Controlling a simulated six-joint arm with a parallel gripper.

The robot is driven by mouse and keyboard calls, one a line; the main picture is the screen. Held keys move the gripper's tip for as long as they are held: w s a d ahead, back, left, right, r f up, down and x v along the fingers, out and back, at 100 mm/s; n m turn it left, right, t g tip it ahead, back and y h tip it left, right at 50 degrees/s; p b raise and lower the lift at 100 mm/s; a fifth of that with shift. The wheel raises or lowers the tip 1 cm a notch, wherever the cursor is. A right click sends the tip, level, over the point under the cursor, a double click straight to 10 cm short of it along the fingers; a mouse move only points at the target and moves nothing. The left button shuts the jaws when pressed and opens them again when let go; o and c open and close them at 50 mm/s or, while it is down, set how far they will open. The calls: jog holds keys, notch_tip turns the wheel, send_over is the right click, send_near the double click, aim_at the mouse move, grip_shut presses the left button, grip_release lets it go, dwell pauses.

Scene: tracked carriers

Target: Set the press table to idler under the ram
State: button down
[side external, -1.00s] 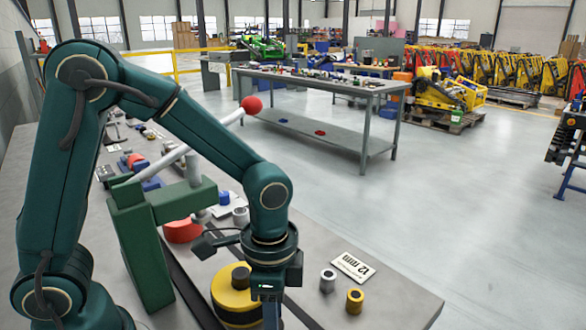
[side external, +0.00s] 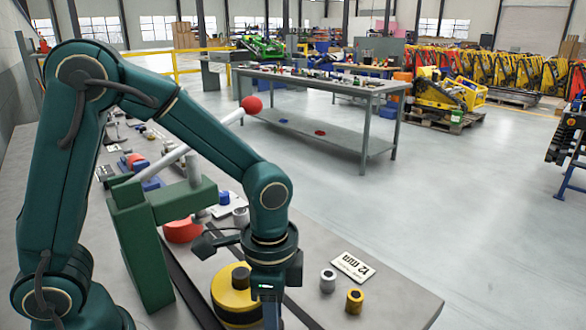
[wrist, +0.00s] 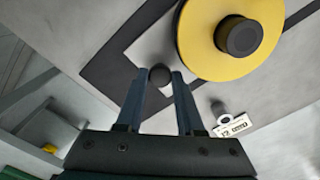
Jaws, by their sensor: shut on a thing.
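A yellow idler wheel (side external: 232,299) with a dark hub sits at the near end of a dark track on the bench. In the wrist view the idler (wrist: 205,50) rests over a light plate (wrist: 150,49), apparently the press table. A small dark round knob (wrist: 159,76) stands at the plate's edge. My gripper (wrist: 161,84) is shut on this knob, one finger on each side. The green press frame (side external: 145,250) stands farther back, with a pale lever and red ball (side external: 252,105). A red roller (side external: 183,231) is beside the frame. The ram's lower end is not clear.
A 12 mm label (side external: 352,265), a grey bushing (side external: 328,281) and a brass bushing (side external: 355,300) lie right of the idler. Small parts and a blue item (side external: 224,198) lie behind the press. The bench's right front is otherwise clear.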

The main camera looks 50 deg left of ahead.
aim_at(239, 271)
dwell(0.4)
jog(key=a, duration=0.9)
jog(key=c, duration=0.5)
grip_release()
jog(key=shift+c, duration=0.2)
jog(key=shift+r, duration=2.55)
